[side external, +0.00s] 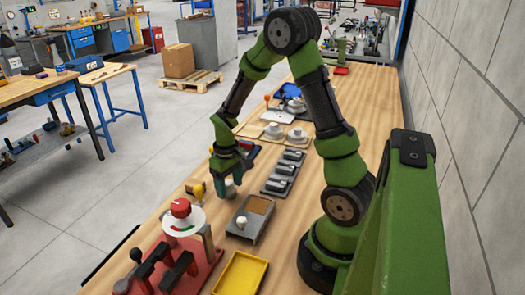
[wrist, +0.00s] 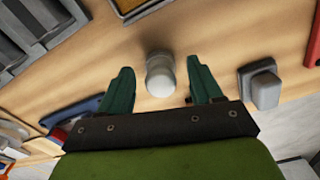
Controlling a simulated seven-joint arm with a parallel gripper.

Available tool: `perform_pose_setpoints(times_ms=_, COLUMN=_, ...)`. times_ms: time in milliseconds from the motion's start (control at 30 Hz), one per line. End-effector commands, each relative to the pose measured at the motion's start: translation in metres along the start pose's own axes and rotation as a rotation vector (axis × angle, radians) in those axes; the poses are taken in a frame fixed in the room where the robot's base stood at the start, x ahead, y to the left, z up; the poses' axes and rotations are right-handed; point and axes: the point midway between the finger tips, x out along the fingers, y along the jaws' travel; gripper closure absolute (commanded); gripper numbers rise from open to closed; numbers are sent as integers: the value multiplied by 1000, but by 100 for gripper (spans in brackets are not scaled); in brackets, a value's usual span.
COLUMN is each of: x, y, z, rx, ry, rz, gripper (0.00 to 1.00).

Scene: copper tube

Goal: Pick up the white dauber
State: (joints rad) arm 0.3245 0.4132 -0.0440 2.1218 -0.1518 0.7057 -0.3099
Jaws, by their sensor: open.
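The white dauber (wrist: 160,76) is a short, pale, rounded cylinder standing on the wooden bench. In the wrist view it sits between the two green fingers of my gripper (wrist: 160,65), with a gap on each side. My gripper is open and holds nothing. In the side external view my gripper (side external: 229,182) points down low over the bench, and a small pale part of the dauber (side external: 230,189) shows at its fingertips. The rest of the dauber is hidden there.
A grey tray with a brown insert (side external: 262,206) stands nearby, with a yellow tray (side external: 241,275) nearer the camera. A grey rack (side external: 284,172) lies behind my gripper. A red-based lever device (side external: 205,262) stands at the front left. A grey block (wrist: 265,88) sits beside the right finger.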

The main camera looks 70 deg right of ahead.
Motion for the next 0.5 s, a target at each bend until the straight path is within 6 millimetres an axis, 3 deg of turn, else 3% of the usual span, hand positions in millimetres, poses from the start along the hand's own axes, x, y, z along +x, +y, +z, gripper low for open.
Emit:
perform_pose_setpoints(times_ms=300, x=7, y=0, z=0, rx=1, ry=1, rz=-1, gripper=35)
perform_pose_setpoints(times_ms=500, x=7, y=0, z=0, rx=0, ry=1, rz=0, gripper=66)
